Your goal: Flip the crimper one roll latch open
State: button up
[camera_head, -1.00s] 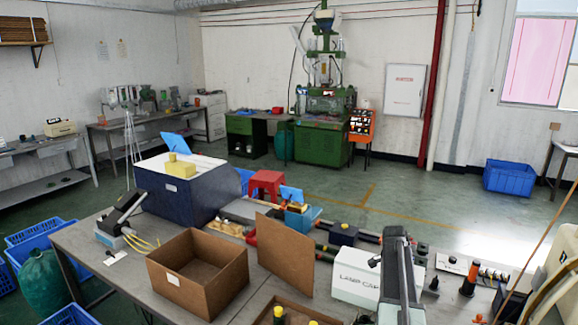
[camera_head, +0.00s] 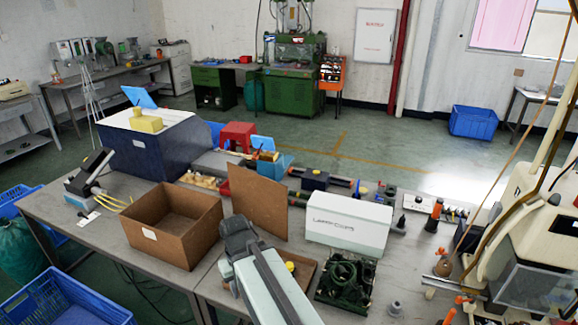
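A cream machine (camera_head: 532,205) with a clear guard (camera_head: 540,287) over its front stands at the right edge, partly cut off. It may be crimper one, but I cannot tell for sure. No roll latch can be made out on it, so whether it is open or shut does not show. My grey arm rises from the bottom middle to a dark joint beside the brown board, well left of this machine. My gripper's fingers do not show.
A dark green fixture (camera_head: 345,279) lies near my arm. Orange parts (camera_head: 463,299) lie before the cream machine. A blue crate (camera_head: 62,298) is at lower left.

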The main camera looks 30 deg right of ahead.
aim_at(442, 249)
jog(key=z, duration=1.9)
jog(key=i, duration=0.3)
jog(key=z, duration=0.1)
